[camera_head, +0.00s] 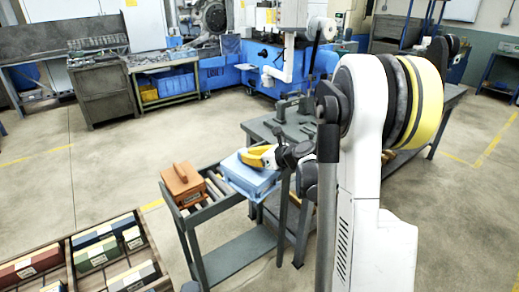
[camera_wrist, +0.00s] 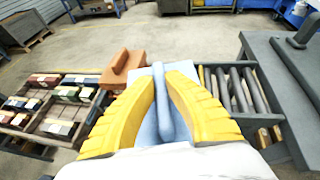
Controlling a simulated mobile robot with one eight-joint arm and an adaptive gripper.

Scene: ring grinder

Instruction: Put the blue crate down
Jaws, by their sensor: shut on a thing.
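The blue crate (camera_head: 247,172) is light blue with a bar handle on top. In the head view it is at the right part of a grey roller stand (camera_head: 208,209), at or just above the rollers; I cannot tell whether it touches them. My gripper (camera_head: 262,157) has yellow fingers closed around the handle from above. In the wrist view the crate (camera_wrist: 147,131) is below the fingers, and its handle runs between the yellow fingertips of my gripper (camera_wrist: 165,80). The fingers and my wrist hide part of the crate.
An orange-brown box with a handle (camera_head: 183,184) sits on the rollers just left of the crate. A grey table (camera_head: 262,131) stands behind and right. A compartment tray with several coloured boxes (camera_head: 70,262) is at the lower left. Bare rollers show in the wrist view (camera_wrist: 235,88).

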